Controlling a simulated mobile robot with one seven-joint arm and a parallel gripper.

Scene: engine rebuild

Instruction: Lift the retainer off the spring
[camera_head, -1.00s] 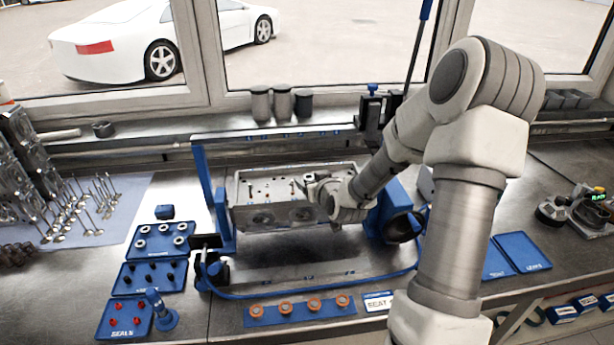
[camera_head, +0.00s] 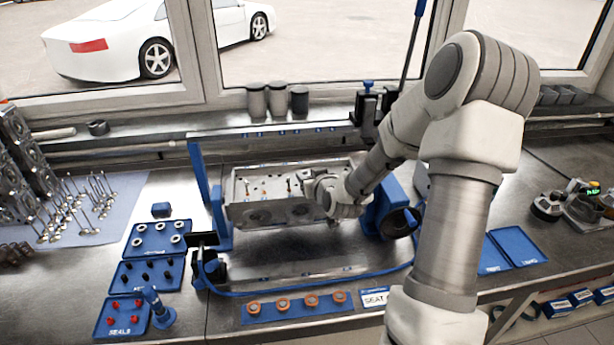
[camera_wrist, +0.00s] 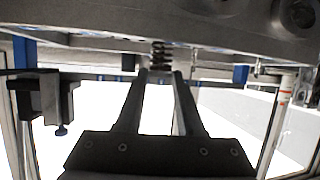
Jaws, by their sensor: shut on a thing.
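The metal cylinder head (camera_head: 275,212) sits in the blue stand at the middle of the bench. It also shows along the top of the wrist view (camera_wrist: 215,20). My gripper (camera_head: 310,182) is at the right part of the head's top face. In the wrist view my gripper (camera_wrist: 160,76) has its two fingers nearly together at the end of a dark coil spring (camera_wrist: 160,54). The spring stands between the fingertips and the head. My gripper is shut on the retainer at the spring's end. The fingertips mostly hide the retainer, and I cannot tell whether it touches the spring.
The stand's blue posts (camera_head: 217,215) rise at the left of the head. Blue parts trays (camera_head: 133,297) lie to the left, and a strip with several orange rings (camera_head: 298,311) lies in front. Loose valves (camera_head: 85,205) stand on a cloth at far left. Dark canisters (camera_head: 278,101) stand behind.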

